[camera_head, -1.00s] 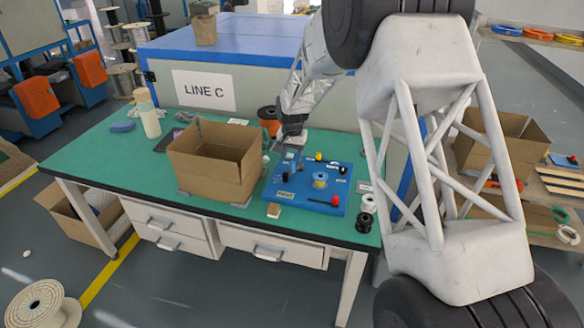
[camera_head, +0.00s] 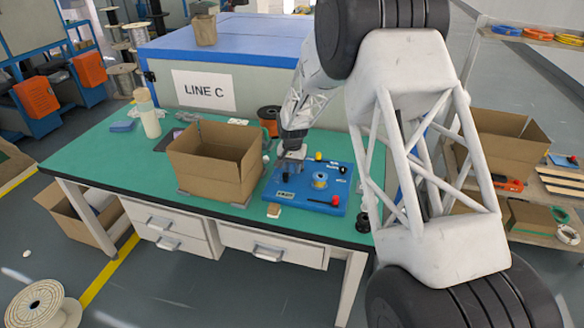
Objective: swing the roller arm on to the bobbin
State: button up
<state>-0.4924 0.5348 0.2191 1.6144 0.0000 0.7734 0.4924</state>
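A blue board (camera_head: 301,205) lies near the right end of the green table. A bobbin wound with yellow (camera_head: 320,180) stands at its middle. A lever with a red knob (camera_head: 334,201) lies along the board's front right. A yellow knob (camera_head: 318,156) and a black part (camera_head: 341,169) stand at the back. I cannot tell which part is the roller arm. My gripper (camera_head: 288,167) points down over the board's left side, left of the bobbin. Its fingers are small and dark, so their opening and any contact are unclear. It hides part of the board's back left.
An open cardboard box (camera_head: 206,177) stands close left of the board. An orange spool (camera_head: 268,119) is behind. A small brown block (camera_head: 273,210) lies at the table's front edge. The table's left part (camera_head: 90,160) is mostly clear.

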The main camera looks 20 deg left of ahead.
grip_shut()
jog(key=shift+r+n, duration=0.1)
jog(key=shift+n, duration=0.3)
jog(key=d+n, duration=0.1)
jog(key=n, duration=0.1)
jog(key=d+n, duration=0.1)
jog(key=n, duration=0.1)
jog(key=shift+s, duration=0.2)
jog(key=n, duration=0.1)
jog(key=d+n, duration=0.1)
jog(key=n, duration=0.1)
jog(key=shift+w, duration=0.1)
jog(key=shift+w+d+n, duration=0.15)
jog(key=shift+d+n, duration=0.2)
jog(key=shift+n, duration=0.5)
jog(key=shift+w+d+n, duration=0.15)
jog(key=shift+d+n, duration=0.2)
jog(key=shift+n, duration=0.5)
jog(key=shift+d, duration=0.1)
jog(key=shift+o, duration=1.2)
grip_release()
